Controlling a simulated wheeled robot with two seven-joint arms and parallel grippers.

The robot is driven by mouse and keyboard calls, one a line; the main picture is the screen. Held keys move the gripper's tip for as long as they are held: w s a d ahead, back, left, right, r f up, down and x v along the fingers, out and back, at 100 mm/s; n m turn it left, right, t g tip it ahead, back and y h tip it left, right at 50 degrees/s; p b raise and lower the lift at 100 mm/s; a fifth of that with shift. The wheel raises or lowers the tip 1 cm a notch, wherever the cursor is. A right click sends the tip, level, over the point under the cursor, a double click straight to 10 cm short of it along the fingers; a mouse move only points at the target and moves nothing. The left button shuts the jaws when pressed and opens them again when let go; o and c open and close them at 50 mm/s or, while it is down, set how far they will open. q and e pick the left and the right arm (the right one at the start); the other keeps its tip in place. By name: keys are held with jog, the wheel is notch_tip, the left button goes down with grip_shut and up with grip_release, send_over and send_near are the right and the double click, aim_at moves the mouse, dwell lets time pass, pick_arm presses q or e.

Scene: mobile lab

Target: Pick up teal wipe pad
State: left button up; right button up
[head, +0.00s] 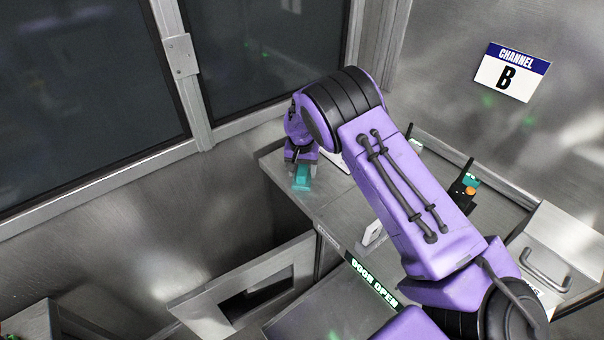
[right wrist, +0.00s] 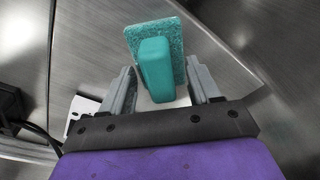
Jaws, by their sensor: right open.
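The teal wipe pad (head: 302,176) sits near the left corner of the metal counter in the head view, right below my right gripper (head: 299,163). In the right wrist view the wipe pad (right wrist: 155,62) has a speckled flat base and a smooth raised handle. My right gripper (right wrist: 162,88) is open, with one finger on each side of the handle; I cannot tell whether they touch it. My left gripper is not in view.
The metal counter (head: 345,220) carries a black radio-like device (head: 462,180) and a box with a handle (head: 555,255). A "DOOR OPEN" display (head: 373,281) is on its front. A "CHANNEL B" sign (head: 512,72) hangs on the wall. An open metal door (head: 205,318) stands below at left.

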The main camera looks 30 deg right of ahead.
jog(key=shift+f, duration=0.15)
jog(key=c, duration=1.1)
jog(key=shift+r+b, duration=0.45)
jog(key=shift+r, duration=0.15)
jog(key=shift+c, duration=0.2)
jog(key=shift+w+r+b, duration=0.15)
jog(key=shift+r+b, duration=0.25)
jog(key=shift+r, duration=0.3)
jog(key=s+a+r+b, duration=0.1)
jog(key=s+a+r, duration=0.1)
jog(key=s+r, duration=0.3)
jog(key=s+a+r+b, duration=0.1)
jog(key=s+a+r, duration=0.1)
jog(key=s+r, duration=0.3)
jog(key=s, duration=0.3)
jog(key=shift+s+a+r, duration=0.25)
jog(key=shift+s+r, duration=0.05)
